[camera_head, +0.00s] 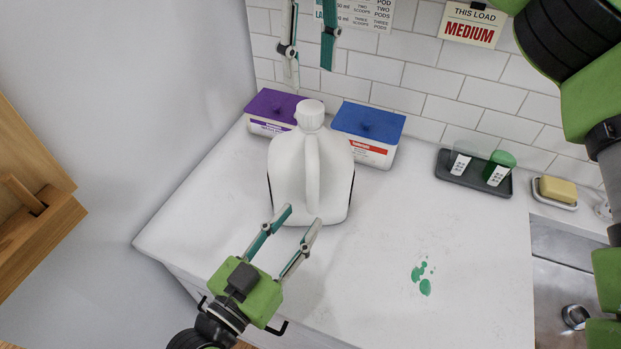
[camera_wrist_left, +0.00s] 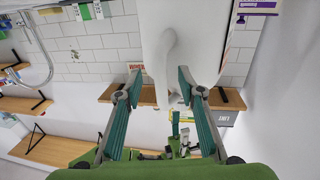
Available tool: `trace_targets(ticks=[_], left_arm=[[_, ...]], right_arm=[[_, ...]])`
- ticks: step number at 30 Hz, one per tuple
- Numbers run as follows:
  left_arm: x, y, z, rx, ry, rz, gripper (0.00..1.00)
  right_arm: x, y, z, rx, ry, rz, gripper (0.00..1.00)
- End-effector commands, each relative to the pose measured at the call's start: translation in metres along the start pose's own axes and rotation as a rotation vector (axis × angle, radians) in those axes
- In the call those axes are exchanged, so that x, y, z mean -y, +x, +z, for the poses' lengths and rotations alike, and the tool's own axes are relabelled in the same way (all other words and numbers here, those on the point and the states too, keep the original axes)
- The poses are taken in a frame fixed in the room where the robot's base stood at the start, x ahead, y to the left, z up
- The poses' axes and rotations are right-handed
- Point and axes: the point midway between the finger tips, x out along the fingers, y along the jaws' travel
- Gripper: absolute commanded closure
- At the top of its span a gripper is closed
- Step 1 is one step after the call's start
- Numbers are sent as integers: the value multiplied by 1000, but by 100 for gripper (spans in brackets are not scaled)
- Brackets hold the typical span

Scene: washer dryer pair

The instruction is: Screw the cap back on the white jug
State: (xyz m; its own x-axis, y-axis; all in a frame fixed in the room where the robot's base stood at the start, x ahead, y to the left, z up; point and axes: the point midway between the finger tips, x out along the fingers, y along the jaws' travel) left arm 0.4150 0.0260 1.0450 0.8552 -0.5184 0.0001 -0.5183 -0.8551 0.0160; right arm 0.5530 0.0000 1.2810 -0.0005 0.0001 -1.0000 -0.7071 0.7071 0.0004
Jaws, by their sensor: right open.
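The white jug (camera_head: 285,178) stands upright on the white counter, its handle facing me. A white cap (camera_head: 310,114) sits on its neck; I cannot tell how tightly it is seated. My left gripper (camera_head: 302,215) is at the jug's near side, low by the handle's lower end, with its fingers apart. In the left wrist view the jug (camera_wrist_left: 208,40) fills the space beyond the spread fingers (camera_wrist_left: 158,72), and nothing is clearly clamped. My right gripper (camera_head: 311,78) hangs above the cap, fingers pointing down, open and empty.
A purple-lidded box (camera_head: 273,104) and a blue-lidded box (camera_head: 368,123) stand behind the jug against the tiles. A dark tray (camera_head: 472,172) and a yellow soap bar (camera_head: 557,190) lie at the right. Green spill spots (camera_head: 424,287) mark the otherwise clear front right counter.

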Motion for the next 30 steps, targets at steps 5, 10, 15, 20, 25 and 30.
trace_targets(ticks=[5,10,15,20,25,30], left_arm=[[0,23,0,-1,-1,-1,64],[0,32,0,1,0,1,64],[0,32,0,1,0,1,64],[0,32,0,1,0,1,75],[0,32,0,1,0,1,100],[0,32,0,1,0,0,100]], right_arm=[[0,0,0,0,0,0,55],[0,0,0,0,0,0,55],[0,0,0,0,0,0,55],[0,0,0,0,0,0,55],[0,0,0,0,0,0,55],[0,0,0,0,-17,0,55]])
